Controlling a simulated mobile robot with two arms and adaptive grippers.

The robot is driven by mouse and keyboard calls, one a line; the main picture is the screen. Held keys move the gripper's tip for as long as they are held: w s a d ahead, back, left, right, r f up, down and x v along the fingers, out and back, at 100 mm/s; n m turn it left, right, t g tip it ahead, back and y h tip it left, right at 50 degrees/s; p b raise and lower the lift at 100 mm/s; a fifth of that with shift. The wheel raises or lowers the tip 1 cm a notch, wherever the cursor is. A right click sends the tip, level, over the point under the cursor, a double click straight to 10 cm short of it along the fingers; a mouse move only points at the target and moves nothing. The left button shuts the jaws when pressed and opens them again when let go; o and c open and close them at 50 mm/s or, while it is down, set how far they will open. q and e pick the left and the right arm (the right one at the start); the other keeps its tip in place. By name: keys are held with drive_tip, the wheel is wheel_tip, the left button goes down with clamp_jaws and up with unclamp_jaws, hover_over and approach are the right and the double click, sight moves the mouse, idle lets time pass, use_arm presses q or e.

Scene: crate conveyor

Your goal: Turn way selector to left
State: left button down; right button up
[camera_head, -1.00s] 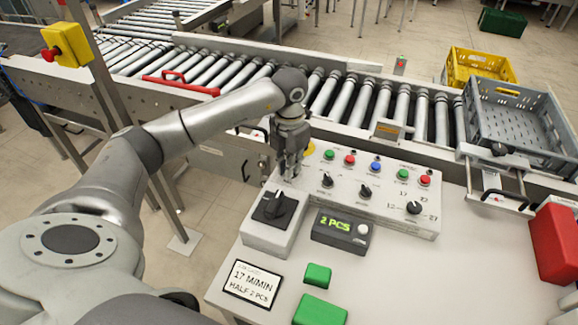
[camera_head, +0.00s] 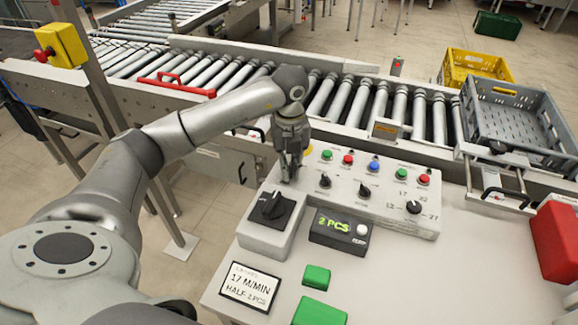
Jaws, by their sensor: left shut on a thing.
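My left gripper (camera_head: 290,172) points down at the left end of the grey control panel (camera_head: 385,215). It is shut on a small control there, which its fingers hide; I cannot read its label or its setting. Two black knobs (camera_head: 324,181) and (camera_head: 363,188) stand to the right of the gripper, and another black knob (camera_head: 413,207) sits at the panel's right end. A large black rotary switch (camera_head: 271,205) on a grey box stands just in front of the gripper, apart from it. My right gripper is not in view.
Green, red and blue buttons (camera_head: 374,166) line the panel's back. A counter (camera_head: 340,230) reads "2 PCS". Green blocks (camera_head: 317,275), a sign (camera_head: 249,287) and a red box (camera_head: 556,242) are on the table. Behind run the roller conveyor (camera_head: 360,100) and a grey crate (camera_head: 515,120).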

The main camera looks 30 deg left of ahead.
sight(291, 169)
use_arm(q)
drive_tip(key=shift+w+r+n, duration=0.1)
drive_tip(key=shift+w+n, duration=0.05)
drive_tip(key=shift+n, duration=1.35)
drive_tip(key=c, duration=1.5)
unclamp_jaws()
drive_tip(key=shift+c, duration=0.2)
wheel_tip(291, 169, up, 12)
